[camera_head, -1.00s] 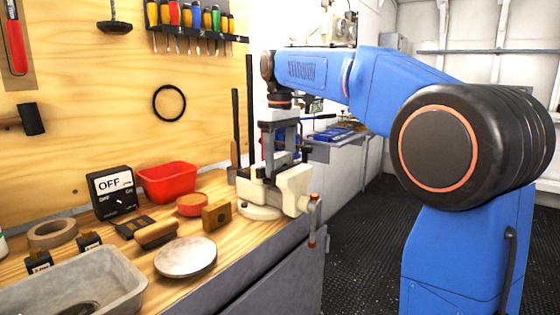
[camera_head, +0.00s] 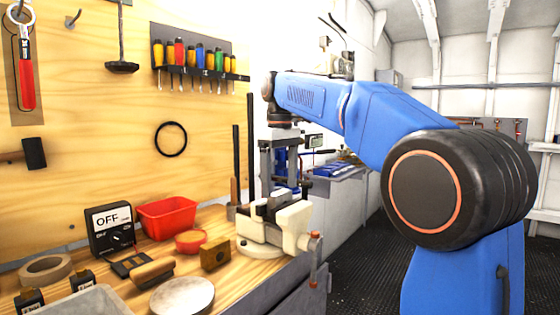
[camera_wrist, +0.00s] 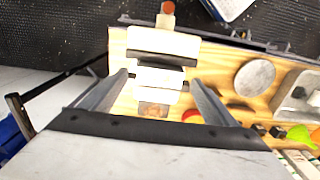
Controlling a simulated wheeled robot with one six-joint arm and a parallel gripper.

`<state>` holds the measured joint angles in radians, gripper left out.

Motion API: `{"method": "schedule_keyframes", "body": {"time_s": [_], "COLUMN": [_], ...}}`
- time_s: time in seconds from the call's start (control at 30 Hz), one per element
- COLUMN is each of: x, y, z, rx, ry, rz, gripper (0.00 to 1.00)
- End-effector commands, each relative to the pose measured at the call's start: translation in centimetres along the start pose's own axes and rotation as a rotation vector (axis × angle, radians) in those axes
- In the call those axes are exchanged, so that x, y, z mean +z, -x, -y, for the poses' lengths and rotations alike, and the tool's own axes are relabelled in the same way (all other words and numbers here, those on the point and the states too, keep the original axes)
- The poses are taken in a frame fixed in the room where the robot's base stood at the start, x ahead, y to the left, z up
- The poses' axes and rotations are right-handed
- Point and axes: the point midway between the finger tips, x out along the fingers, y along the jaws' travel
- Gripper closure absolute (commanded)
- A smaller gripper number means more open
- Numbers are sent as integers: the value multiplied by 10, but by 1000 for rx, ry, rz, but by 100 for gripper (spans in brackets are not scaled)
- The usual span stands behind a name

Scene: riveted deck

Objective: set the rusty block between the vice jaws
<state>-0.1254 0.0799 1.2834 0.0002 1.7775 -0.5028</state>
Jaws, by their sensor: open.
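The rusty block (camera_head: 215,254) is a small brown block with a dark round mark on its face. It sits on the wooden bench beside the cream vice (camera_head: 292,226). In the wrist view a brown patch (camera_wrist: 153,109) close behind the vice (camera_wrist: 162,41) looks like the same block. The vice jaws stand apart, with a dark gap between them. My gripper (camera_head: 280,186) points down above the vice. In the wrist view its two fingers (camera_wrist: 160,82) are spread, with nothing held between them. Part of the vice's far side is hidden by the gripper in the head view.
Near the block are a red tin (camera_head: 190,239), a brush (camera_head: 152,271) and a pale round disc (camera_head: 182,297). A red bin (camera_head: 167,216) and an OFF switch box (camera_head: 111,228) stand by the wall. A grey tray (camera_head: 88,303) is at front left. Upright rods stand behind the vice.

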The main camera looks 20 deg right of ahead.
Motion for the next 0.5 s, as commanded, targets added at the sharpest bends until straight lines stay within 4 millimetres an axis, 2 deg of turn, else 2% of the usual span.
{"method": "schedule_keyframes", "body": {"time_s": [0.2, 0.5], "x": [-1, -1], "y": [42, 71], "z": [-1, 0], "rx": [1, 0], "ry": [0, 0], "rz": [-2, 0], "gripper": [19, 19]}}
